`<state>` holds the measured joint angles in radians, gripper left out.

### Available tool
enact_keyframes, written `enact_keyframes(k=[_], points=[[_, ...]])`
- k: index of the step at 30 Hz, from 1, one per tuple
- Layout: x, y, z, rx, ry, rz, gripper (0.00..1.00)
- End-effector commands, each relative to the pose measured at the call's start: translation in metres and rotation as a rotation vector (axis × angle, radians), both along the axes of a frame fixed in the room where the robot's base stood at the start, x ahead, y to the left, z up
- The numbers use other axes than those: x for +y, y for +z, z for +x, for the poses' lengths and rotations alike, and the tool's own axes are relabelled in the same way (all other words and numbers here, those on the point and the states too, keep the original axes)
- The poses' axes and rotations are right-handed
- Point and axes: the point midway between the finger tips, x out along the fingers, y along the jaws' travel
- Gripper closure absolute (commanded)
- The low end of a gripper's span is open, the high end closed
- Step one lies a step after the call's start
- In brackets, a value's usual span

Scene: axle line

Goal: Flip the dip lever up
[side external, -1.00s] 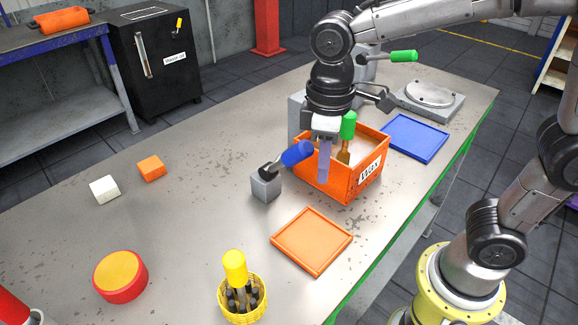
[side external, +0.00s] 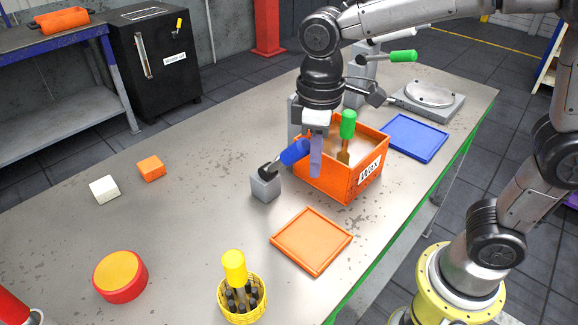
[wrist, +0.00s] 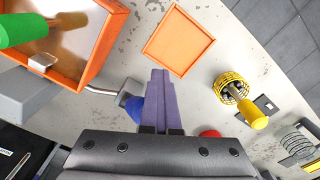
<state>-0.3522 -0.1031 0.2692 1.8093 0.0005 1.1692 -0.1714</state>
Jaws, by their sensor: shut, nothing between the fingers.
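A lever with a blue handle (side external: 293,153) sits on a small grey block (side external: 265,186) beside the orange crate. Its handle slants up and to the right, towards the crate. In the wrist view the blue handle (wrist: 134,108) is partly hidden behind my fingers. My gripper (side external: 315,174) is shut and empty, its purple fingers pointing down at the handle's free end, in front of the crate wall. The fingers also show in the wrist view (wrist: 160,74). I cannot tell whether they touch the handle. No label naming the lever is readable.
The orange crate (side external: 335,183) holds a green-handled tool (side external: 348,124). An orange tray (side external: 312,241), a blue tray (side external: 416,138) and a yellow basket (side external: 242,307) are nearby. A green-handled lever (side external: 402,56) is at the back.

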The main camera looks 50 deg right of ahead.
Motion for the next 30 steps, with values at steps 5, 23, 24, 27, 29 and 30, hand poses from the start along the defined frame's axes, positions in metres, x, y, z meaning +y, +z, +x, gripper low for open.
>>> enact_keyframes(k=[5, 23, 24, 27, 29, 30], points=[[0.001, -0.002, 0.003, -0.004, 0.002, 0.0, 1.0], [0.001, 0.042, -0.004, -0.005, 0.001, 0.002, 1.0], [0.001, 0.045, -0.004, -0.005, 0.001, 0.002, 1.0], [0.001, 0.052, -0.005, -0.005, 0.001, 0.002, 1.0], [0.001, 0.056, -0.006, -0.006, 0.001, 0.002, 1.0], [0.001, 0.059, -0.006, -0.006, 0.001, 0.002, 1.0]])
